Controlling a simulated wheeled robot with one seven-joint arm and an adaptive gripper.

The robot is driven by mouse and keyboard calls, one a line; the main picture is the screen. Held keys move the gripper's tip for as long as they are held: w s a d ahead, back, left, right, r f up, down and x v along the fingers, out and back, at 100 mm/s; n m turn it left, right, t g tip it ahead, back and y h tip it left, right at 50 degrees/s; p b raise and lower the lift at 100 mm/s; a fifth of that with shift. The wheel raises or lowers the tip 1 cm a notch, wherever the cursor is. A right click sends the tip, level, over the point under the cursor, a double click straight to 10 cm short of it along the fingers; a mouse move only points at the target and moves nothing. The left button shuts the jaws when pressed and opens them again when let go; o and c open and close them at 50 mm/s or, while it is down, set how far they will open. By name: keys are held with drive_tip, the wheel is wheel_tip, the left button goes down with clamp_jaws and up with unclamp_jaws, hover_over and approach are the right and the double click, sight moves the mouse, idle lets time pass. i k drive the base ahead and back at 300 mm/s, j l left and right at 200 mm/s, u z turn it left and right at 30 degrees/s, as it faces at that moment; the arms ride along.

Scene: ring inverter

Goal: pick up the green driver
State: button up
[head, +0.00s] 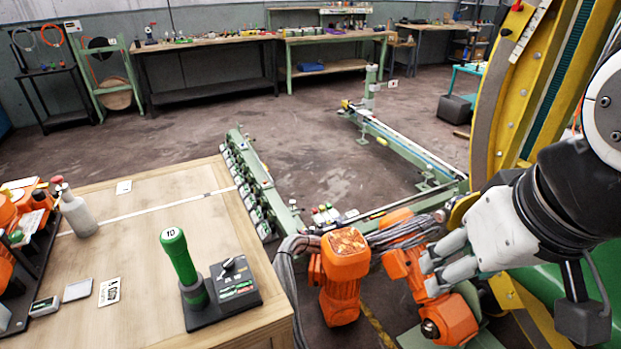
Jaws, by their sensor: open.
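The green driver (179,256) stands upright, slightly tilted, in a dark holder (208,310) near the front right corner of the wooden table. Its rounded top carries a white label that reads like "10". My gripper (432,275) is at the right of the head view, beyond the table's right edge and well apart from the driver. Its grey fingers point left and are spread, with nothing seen between them. An orange robot part lies behind the fingers in the picture.
The wooden table (150,200) also holds a grey bottle (77,213), small cards and orange tools at left. A black control box (236,281) stands just right of the driver. An orange robot arm (340,280) with cables stands between the table and my gripper.

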sight(173, 242)
drive_tip(key=k+j+u, duration=0.1)
drive_tip(key=u, duration=0.3)
drive_tip(key=j+u, duration=0.45)
drive_tip(key=k+j+u, duration=0.1)
drive_tip(key=u, duration=0.3)
